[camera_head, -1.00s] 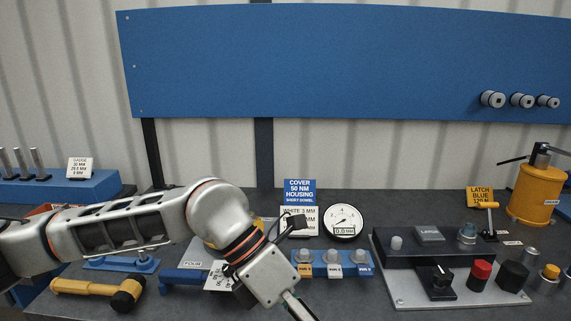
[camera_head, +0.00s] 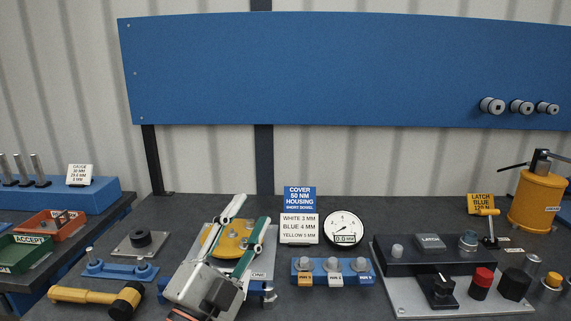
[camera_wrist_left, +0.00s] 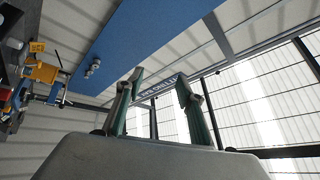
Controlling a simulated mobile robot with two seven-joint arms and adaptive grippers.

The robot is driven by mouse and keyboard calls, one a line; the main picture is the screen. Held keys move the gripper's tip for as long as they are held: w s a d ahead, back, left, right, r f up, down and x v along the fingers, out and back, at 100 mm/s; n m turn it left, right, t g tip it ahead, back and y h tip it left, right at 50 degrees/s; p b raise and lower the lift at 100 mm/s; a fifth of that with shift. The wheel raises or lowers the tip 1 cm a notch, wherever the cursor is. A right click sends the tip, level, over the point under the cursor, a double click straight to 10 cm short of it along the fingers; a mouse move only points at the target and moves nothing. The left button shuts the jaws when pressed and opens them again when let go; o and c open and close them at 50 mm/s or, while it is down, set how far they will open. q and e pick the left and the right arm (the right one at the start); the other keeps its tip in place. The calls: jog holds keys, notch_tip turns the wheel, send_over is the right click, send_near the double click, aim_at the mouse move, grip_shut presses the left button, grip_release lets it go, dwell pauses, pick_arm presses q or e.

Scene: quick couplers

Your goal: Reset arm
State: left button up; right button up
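My left gripper (camera_head: 245,236) is in the lower middle of the head view, above the front of the bench, with its fingers pointing away from me. Its two green-padded fingers are spread with a gap between them, and nothing is held. The left wrist view also shows the open fingers (camera_wrist_left: 158,100) with only wall, panel and fencing beyond them. The gripper partly hides a yellow round part (camera_head: 232,238) on a plate behind it. My right gripper is in neither view.
A yellow hammer (camera_head: 98,297) and a blue fixture (camera_head: 120,270) lie left of the gripper. A blue pin block (camera_head: 333,278), a dial gauge (camera_head: 343,228) and a control panel (camera_head: 455,283) stand to the right. Red (camera_head: 50,226) and green bins (camera_head: 27,250) sit far left.

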pick_arm(q)
jog(key=s+a+f+n+g+y, duration=0.2)
jog(key=a+f+n+g+y, duration=0.15)
jog(key=a+f+y, duration=0.45)
jog(key=s+a+f+n+g+y, duration=0.1)
jog(key=a+f+n+g+y, duration=0.3)
jog(key=a+f, duration=0.85)
jog(key=s+a+f+n+g+y, duration=0.1)
jog(key=s+a+f+g, duration=0.3)
jog(key=s+f, duration=0.5)
jog(key=s+a+f+n+g+y, duration=0.1)
jog(key=s+a+f+g, duration=0.2)
jog(key=s+a+f, duration=0.35)
jog(key=d+f+n+t+h, duration=0.3)
jog(key=d+f+h, duration=0.4)
jog(key=d+f, duration=0.8)
jog(key=d+t, duration=0.1)
jog(key=d, duration=0.1)
jog(key=shift+d+f, duration=0.35)
jog(key=shift+f, duration=0.05)
